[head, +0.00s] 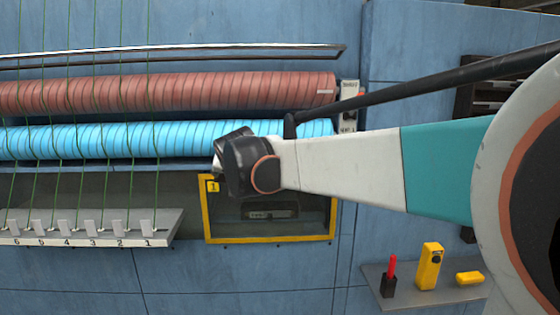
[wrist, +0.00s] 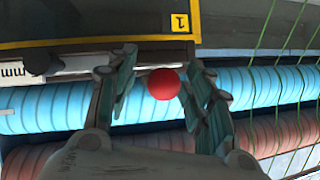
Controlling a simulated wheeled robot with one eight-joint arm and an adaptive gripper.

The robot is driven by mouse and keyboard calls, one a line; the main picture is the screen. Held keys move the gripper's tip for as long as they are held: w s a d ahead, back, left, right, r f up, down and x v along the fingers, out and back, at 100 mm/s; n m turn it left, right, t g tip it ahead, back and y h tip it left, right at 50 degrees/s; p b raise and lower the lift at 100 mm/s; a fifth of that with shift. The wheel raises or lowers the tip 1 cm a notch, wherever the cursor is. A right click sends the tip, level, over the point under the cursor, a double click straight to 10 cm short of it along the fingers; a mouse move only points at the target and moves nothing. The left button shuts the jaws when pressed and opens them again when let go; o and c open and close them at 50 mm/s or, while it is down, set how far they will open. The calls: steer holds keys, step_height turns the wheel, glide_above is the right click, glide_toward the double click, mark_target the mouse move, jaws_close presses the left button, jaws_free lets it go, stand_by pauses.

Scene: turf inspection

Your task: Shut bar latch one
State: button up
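A red ball-shaped knob (wrist: 164,83) shows in the wrist view between the two fingers of my gripper (wrist: 158,88). It looks like the knob of bar latch one, but the bar itself cannot be made out. The fingers stand apart on either side of the knob, with a gap visible at the left finger. Contact on the right side cannot be told. In the head view my gripper (head: 219,165) is at the upper left corner of the yellow-framed window (head: 270,238), near its yellow label 1 (head: 213,186). My gripper hides the knob there.
A blue roller (head: 100,140) and a red roller (head: 160,93) run behind and above my gripper. Green strands (head: 80,180) run down to a numbered rack (head: 90,240) at left. A shelf (head: 405,293) at lower right holds a red-topped item, a yellow device and a yellow block.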

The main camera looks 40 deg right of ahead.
steer(key=shift+a, duration=0.1)
step_height(320, 180, up, 10)
steer(key=shift+s+r, duration=0.1)
stand_by(0.5)
